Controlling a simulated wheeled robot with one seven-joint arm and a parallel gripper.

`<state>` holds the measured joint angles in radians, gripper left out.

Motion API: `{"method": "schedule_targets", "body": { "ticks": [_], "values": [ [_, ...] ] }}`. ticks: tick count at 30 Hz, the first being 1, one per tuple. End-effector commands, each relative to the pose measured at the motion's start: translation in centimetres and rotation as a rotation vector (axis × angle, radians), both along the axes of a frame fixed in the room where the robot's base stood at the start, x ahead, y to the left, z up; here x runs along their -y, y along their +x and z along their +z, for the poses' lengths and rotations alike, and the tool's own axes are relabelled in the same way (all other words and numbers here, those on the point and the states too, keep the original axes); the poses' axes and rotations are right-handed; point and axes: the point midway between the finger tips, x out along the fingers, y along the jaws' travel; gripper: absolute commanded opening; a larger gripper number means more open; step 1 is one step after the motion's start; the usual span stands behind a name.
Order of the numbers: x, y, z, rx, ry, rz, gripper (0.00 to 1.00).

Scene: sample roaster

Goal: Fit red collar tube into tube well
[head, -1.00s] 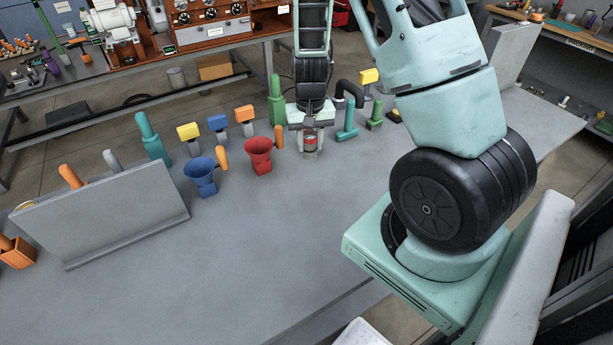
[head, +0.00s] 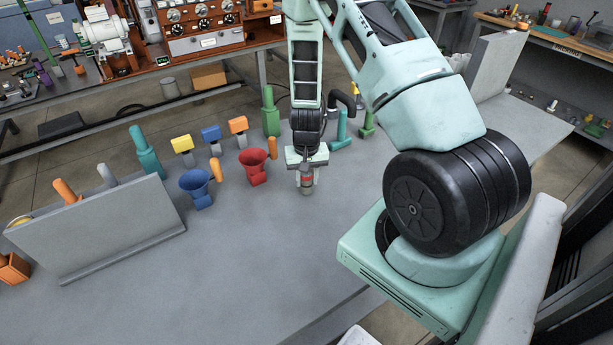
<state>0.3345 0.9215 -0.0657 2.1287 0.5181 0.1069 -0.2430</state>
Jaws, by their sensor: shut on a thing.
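My gripper (head: 306,182) is in the middle of the head view, pointing down over the grey table (head: 270,250). It is shut on the red collar tube (head: 306,188), a small grey cylinder with a red band, held upright between the fingers. The upper part of the tube is hidden by the gripper. I cannot tell whether its lower end touches the table. I cannot make out the tube well in this view.
A red funnel (head: 253,165) and a blue funnel (head: 196,187) stand left of my gripper. Behind are a green bottle-shaped piece (head: 270,112) and a teal piece (head: 342,130). A grey upright panel (head: 100,228) stands at left. The table's front is clear.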

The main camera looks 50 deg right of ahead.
Motion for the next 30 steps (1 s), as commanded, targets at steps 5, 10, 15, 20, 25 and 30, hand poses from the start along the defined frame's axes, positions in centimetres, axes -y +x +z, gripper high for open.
{"method": "schedule_targets", "body": {
  "ticks": [5,10,15,20,25,30],
  "values": [
    [0.0,0.0,-0.1,0.000,0.000,0.000,0.10],
    [0.0,0.0,-0.3,0.001,-0.001,0.001,0.50],
    [0.0,0.0,-0.3,0.000,0.000,0.001,0.55],
    [0.0,0.0,-0.1,0.001,-0.001,0.001,0.55],
    [0.1,0.2,1.2,0.004,-0.003,0.002,0.55],
    [0.0,0.2,4.2,0.006,-0.003,0.003,0.55]
  ]
}}
